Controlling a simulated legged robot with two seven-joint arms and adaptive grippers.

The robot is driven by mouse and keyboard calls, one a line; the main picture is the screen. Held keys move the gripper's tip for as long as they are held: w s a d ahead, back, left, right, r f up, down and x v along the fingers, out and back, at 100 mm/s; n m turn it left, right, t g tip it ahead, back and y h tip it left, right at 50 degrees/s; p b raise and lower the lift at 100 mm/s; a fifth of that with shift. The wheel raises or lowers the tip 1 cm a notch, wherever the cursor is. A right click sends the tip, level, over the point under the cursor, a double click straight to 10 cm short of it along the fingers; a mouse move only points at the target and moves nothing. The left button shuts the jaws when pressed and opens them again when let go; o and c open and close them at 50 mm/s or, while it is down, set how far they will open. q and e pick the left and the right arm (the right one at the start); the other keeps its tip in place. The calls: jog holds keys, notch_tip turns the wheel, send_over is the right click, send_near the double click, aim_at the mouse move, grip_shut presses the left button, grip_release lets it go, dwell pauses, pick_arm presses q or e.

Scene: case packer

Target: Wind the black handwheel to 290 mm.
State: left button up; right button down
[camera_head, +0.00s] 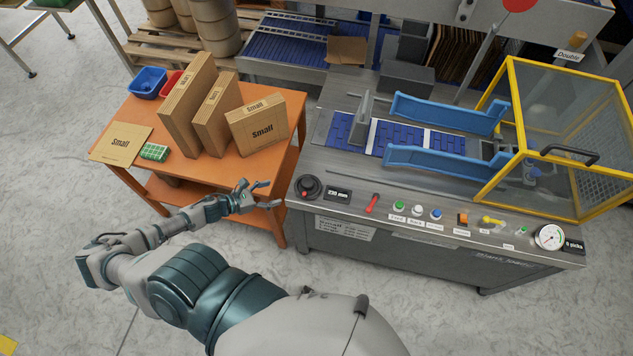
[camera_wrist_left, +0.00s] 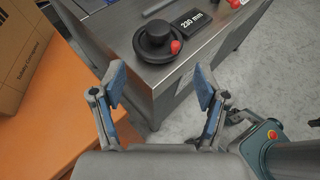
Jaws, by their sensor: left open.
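The black handwheel (camera_head: 308,187) lies flat on the left front corner of the machine's metal top. It shows a central hub and a red knob (camera_wrist_left: 175,46) on its near right rim in the left wrist view. In the left wrist view the wheel is beyond the spread fingertips (camera_wrist_left: 160,78).
A red lever (camera_head: 372,203) and several buttons line the panel to the right of the display. An orange table (camera_head: 178,172) with cartons stands left of the machine. Blue guide rails (camera_head: 445,113) and a yellow-framed guard (camera_head: 508,88) are farther right. The floor in front is clear.

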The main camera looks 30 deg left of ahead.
pick_arm(q)
send_near(306, 183)
jog(key=shift+w+f, duration=0.3)
jog(key=shift+w, duration=0.4)
jog(key=x, duration=0.9)
jog(key=shift+d, duration=0.35)
jog(key=shift+w+a+f, duration=0.1)
jog(key=shift+w+f, duration=0.05)
jog(key=shift+c, duration=0.3)
jog(key=c, duration=1.1)
pick_arm(e)
jog(key=shift+a+f, duration=0.25)
